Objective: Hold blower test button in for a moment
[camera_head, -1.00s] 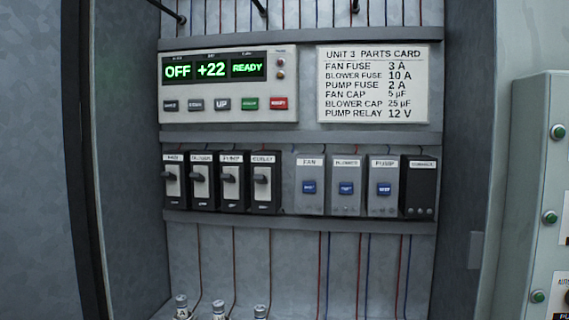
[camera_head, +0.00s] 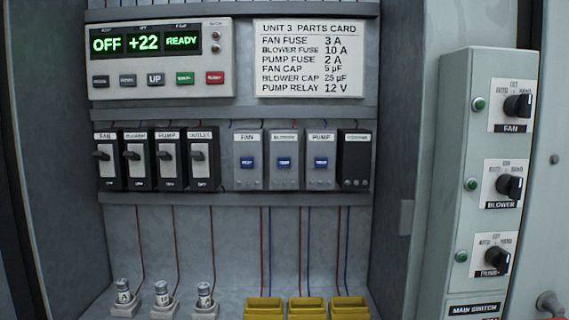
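The blower relay module (camera_head: 284,160) is the middle of three grey modules on the lower rail, and a blue test button (camera_head: 284,162) sits on its front. Similar grey modules labelled fan (camera_head: 248,160) and pump (camera_head: 320,160) stand on either side, each with a blue button. Whether the blower button is pressed in cannot be told. The display panel (camera_head: 160,60) reads OFF, +22 and READY. Neither of my grippers is in view.
Several black breakers (camera_head: 152,158) stand left of the modules. A parts card (camera_head: 308,58) hangs above. Fuses (camera_head: 162,298) and yellow holders (camera_head: 306,308) are at the bottom. A switch box (camera_head: 450,180) with fan, blower and pump knobs juts out at the right.

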